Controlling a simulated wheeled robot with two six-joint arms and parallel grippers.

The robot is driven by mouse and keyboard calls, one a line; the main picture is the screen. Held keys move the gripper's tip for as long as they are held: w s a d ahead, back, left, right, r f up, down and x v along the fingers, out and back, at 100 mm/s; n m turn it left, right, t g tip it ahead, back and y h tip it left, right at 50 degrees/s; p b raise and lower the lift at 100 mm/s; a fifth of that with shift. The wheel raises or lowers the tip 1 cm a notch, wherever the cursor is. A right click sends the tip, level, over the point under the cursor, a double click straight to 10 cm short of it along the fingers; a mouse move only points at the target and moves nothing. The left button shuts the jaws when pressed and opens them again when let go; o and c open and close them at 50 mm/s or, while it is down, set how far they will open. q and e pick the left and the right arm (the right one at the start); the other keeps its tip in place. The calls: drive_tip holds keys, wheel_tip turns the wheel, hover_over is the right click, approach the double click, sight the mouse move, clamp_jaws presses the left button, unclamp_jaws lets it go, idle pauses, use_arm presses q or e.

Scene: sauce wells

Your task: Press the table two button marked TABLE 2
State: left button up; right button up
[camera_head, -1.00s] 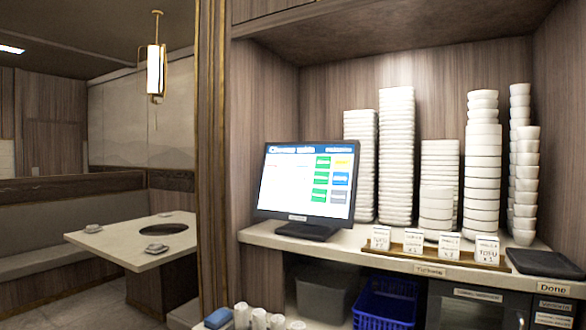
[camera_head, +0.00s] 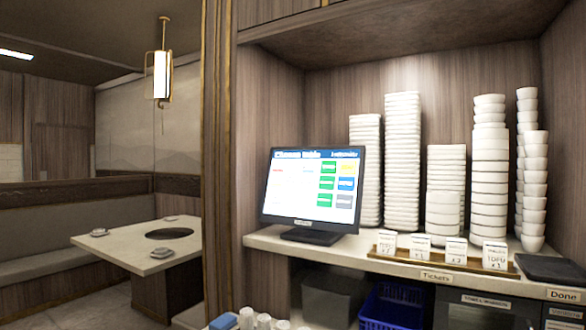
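A black monitor (camera_head: 312,188) stands on the counter of the shelf niche, turned a little to one side. Its lit screen has a blue top bar, a mostly white left part with small faint text, and two columns of coloured buttons on the right. Green buttons (camera_head: 326,184) form one column. The button labels are too small to read, so I cannot tell which is marked TABLE 2. Neither of my grippers is in view.
White bowl and plate stacks (camera_head: 402,160) stand behind the monitor. Ticket cards stand in a wooden holder (camera_head: 445,258) at the counter's front, with a dark tray (camera_head: 550,268) to their right. A blue basket (camera_head: 395,305) sits below. A dining table (camera_head: 125,243) is at left.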

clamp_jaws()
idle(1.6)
